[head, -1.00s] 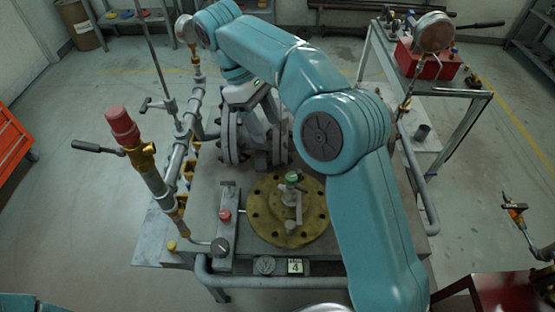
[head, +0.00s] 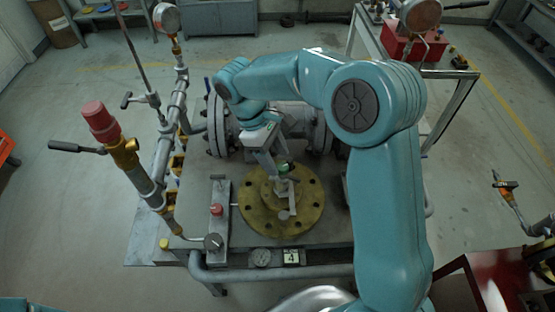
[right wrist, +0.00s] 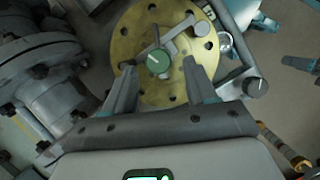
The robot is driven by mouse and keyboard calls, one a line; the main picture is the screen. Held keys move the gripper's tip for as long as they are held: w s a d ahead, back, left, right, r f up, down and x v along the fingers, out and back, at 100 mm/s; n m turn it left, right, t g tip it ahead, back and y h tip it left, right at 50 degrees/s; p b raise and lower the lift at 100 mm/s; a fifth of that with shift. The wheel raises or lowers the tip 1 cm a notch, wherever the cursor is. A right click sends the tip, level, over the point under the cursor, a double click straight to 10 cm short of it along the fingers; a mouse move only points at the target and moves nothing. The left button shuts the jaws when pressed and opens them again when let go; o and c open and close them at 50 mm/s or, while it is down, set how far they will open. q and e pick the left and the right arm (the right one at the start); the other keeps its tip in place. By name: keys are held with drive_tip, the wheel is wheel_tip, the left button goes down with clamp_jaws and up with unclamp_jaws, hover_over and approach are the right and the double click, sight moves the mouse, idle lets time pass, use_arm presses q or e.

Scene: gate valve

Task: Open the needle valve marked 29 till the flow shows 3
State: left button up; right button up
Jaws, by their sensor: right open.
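A small valve with a round green knob (head: 284,168) and a grey body stands on the round yellow flange (head: 254,217). The knob (right wrist: 158,61) also shows in the right wrist view, with a pale mark on its face. My right gripper (head: 272,165) is above and behind the valve in the head view. In the right wrist view my right gripper (right wrist: 160,72) is open, with the knob between its spread fingertips, and no contact shows. I cannot read a 29 on any part. A dial gauge (head: 260,257) on the bench front is too small to read. My left gripper is out of view.
A number plate reading 4 (head: 291,257) is beside the gauge. A red-capped pipe valve (head: 101,119) rises at left. Grey flanged pipework (head: 318,128) stands behind the yellow flange.

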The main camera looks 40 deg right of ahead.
drive_tip(key=shift+s+d+f, duration=0.45)
drive_tip(key=shift+s+f, duration=0.05)
drive_tip(key=shift+f, duration=0.25)
drive_tip(key=shift+s+d+f, duration=0.1)
drive_tip(key=shift+s, duration=0.15)
drive_tip(key=shift+w+a, duration=0.25)
drive_tip(key=shift+w+f, duration=0.1)
drive_tip(key=shift+w, duration=0.05)
drive_tip(key=shift+c, duration=0.6)
drive_tip(key=shift+s+d, duration=0.15)
drive_tip(key=shift+s, duration=0.1)
drive_tip(key=c, duration=0.9)
drive_tip(key=shift+w+m+y+p, duration=0.2)
drive_tip(key=shift+m+y+p, duration=0.15)
drive_tip(key=shift+m, duration=0.75)
drive_tip(key=m+y, duration=0.1)
drive_tip(key=m, duration=0.2)
drive_tip(key=shift+d+g, duration=0.1)
drive_tip(key=shift+g, duration=0.2)
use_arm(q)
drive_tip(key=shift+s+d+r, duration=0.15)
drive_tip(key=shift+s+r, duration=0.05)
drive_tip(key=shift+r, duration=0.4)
